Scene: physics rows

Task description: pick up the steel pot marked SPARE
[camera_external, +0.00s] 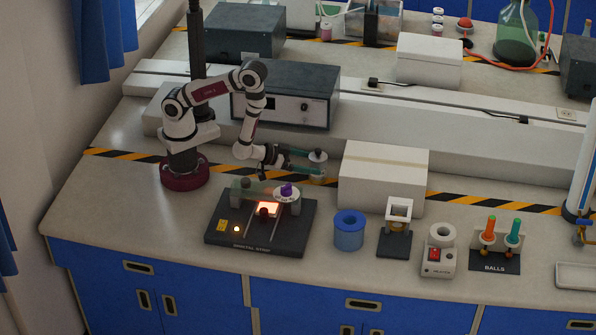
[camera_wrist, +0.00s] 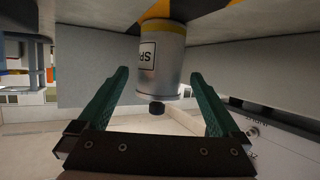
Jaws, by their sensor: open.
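The steel pot (camera_wrist: 160,65) stands out in the wrist view as a silver cylinder with a dark knob on its lid. A white label on its side shows the letters "SP"; the rest of the label is out of sight round the side. In the external view the pot (camera_external: 317,166) stands on the bench by the striped line, left of a white block. My gripper (camera_external: 300,166) is at the pot's left side. In the wrist view my gripper (camera_wrist: 160,95) is open, with one green finger on each side of the pot and gaps between them and it.
A white block (camera_external: 383,178) stands just right of the pot, and a grey instrument box (camera_external: 285,98) is behind. In front are a dark station (camera_external: 225,238) with a glowing window, a blue cylinder (camera_external: 349,230) and small stands. Bare bench lies at the left.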

